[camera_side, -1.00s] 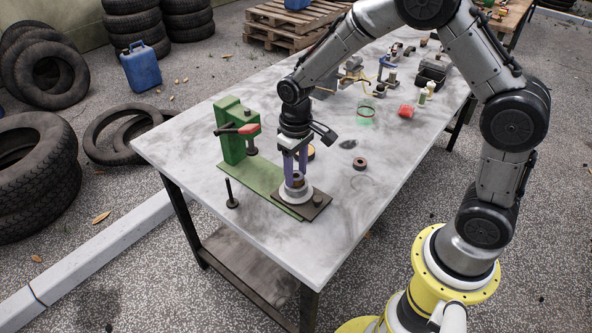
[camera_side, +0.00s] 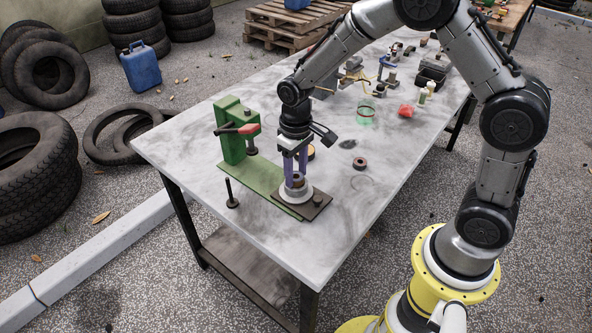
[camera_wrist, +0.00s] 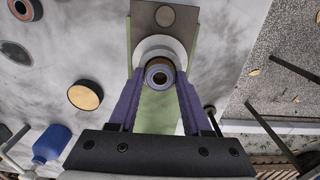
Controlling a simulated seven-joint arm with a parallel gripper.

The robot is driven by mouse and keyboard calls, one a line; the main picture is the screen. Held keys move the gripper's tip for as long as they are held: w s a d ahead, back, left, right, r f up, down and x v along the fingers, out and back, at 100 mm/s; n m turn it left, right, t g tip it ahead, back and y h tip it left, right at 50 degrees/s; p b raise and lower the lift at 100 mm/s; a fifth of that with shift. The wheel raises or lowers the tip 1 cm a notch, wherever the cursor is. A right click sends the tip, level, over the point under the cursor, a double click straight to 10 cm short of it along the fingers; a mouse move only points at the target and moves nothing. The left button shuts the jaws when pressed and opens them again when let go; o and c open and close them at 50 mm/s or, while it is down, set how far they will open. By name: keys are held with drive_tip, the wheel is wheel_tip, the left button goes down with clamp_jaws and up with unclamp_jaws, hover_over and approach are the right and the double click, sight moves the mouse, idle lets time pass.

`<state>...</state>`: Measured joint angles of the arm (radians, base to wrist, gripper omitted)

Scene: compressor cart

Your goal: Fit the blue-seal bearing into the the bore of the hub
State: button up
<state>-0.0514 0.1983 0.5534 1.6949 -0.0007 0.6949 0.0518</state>
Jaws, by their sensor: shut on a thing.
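The bearing (camera_wrist: 158,76) is a small ring with a grey-blue face, held between my two purple fingers in the wrist view. My gripper (camera_wrist: 158,80) is shut on it and points down. The hub (camera_side: 294,194) is a pale round flanged piece below my fingertips. Its pale flange also shows in the wrist view (camera_wrist: 160,46), behind the bearing. In the side view my gripper (camera_side: 297,178) is right over the hub with a brownish ring at its fingertips. The bore is mostly hidden, and I cannot tell how far the bearing is inside it.
The hub stands on a dark plate (camera_side: 317,206) by the green press (camera_side: 233,143) with its red handle. An upright rod (camera_side: 230,193) stands to the left. A brown ring (camera_side: 359,163) and a tan disc (camera_wrist: 85,95) lie nearby. The table's front right is clear.

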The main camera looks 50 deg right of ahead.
sight(296, 176)
drive_tip(key=shift+f, duration=0.3)
idle(0.6)
drive_tip(key=o, duration=1.3)
drive_tip(key=shift+r, duration=0.15)
wheel_tip(296, 176, up, 14)
drive_tip(key=shift+f, duration=0.15)
